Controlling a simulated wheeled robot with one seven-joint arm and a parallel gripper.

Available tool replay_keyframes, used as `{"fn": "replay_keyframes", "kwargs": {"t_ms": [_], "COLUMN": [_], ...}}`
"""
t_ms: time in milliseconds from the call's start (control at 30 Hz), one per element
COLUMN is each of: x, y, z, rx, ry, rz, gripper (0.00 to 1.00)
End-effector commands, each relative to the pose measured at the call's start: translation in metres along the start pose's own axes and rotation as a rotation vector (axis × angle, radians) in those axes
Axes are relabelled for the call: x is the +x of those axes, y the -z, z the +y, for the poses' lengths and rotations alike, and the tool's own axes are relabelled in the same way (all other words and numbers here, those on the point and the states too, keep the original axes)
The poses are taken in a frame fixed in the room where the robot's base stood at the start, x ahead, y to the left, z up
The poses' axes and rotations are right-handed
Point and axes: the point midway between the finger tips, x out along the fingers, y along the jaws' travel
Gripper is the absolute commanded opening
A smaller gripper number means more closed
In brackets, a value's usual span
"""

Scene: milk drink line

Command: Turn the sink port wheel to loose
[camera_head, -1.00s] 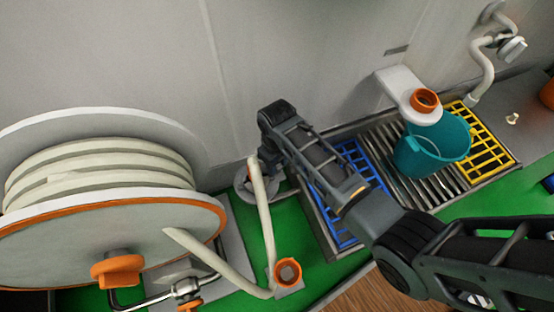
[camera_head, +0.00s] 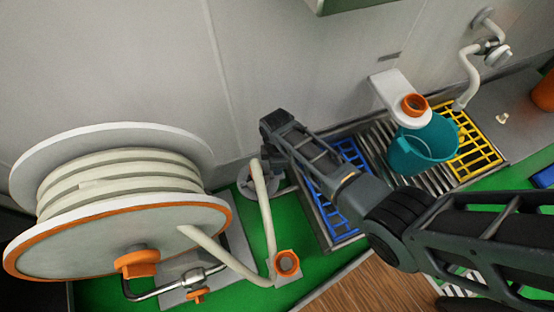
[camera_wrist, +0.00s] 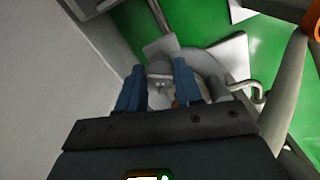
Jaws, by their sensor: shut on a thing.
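My gripper (camera_head: 268,160) reaches down at the foot of the grey wall, over a round grey fitting (camera_head: 245,184) on the green surface. In the wrist view, its two blue fingers (camera_wrist: 160,78) stand on either side of a small grey part, which I take to be the sink port wheel (camera_wrist: 160,68). The fingers are shut on it. A bit of orange shows low between them. The wheel is mostly hidden by my gripper in the head view, and I cannot tell how far it is turned.
A large hose reel (camera_head: 120,240) stands at left. A pale pipe (camera_head: 265,225) rises beside my gripper from an orange-ringed port (camera_head: 287,263). At right, a teal bucket (camera_head: 425,150) stands on the drain tray under an orange-ringed spout (camera_head: 414,104). The wall is close behind.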

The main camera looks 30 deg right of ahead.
Motion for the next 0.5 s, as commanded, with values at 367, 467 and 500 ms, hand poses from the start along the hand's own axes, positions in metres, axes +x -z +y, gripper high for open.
{"fn": "replay_keyframes", "kwargs": {"t_ms": [367, 467, 500], "x": [-0.0016, -0.0017, -0.0017], "y": [0.0010, 0.0011, 0.0012], "z": [0.0001, 0.0004, 0.0004], "rx": [-0.359, -0.454, -0.492], "ry": [0.000, -0.001, -0.001], "rz": [0.002, 0.002, 0.002], "gripper": [0.04, 0.04, 0.04]}}
